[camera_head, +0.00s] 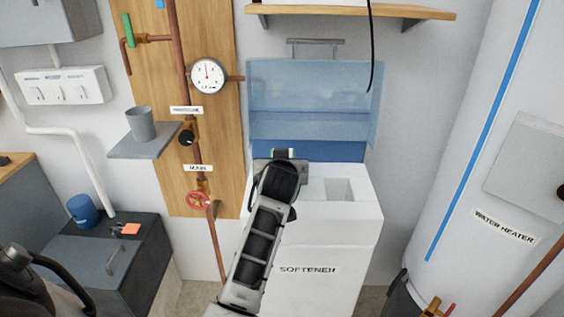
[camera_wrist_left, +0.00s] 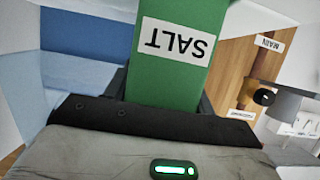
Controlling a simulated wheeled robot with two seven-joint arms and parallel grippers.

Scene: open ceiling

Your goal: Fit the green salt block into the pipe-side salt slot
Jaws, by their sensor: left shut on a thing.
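The green salt block (camera_wrist_left: 178,70) has a white SALT label, upside down in the left wrist view. In the head view only its small green top (camera_head: 284,153) shows. My left gripper (camera_head: 284,162) is shut on it, above the back left part of the open white softener (camera_head: 325,245). The pipe-side salt slot is hidden behind my gripper and wrist. Another square opening (camera_head: 340,189) shows to the right in the softener's top. The block's lower end is hidden, so I cannot tell whether it is in a slot. My right gripper is not in view.
The blue clear lid (camera_head: 315,95) stands raised behind the block. Copper pipes, a gauge (camera_head: 208,76) and a red valve wheel (camera_head: 198,201) are close on the left. The water heater (camera_head: 480,170) stands on the right. A wooden shelf (camera_head: 350,11) hangs above.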

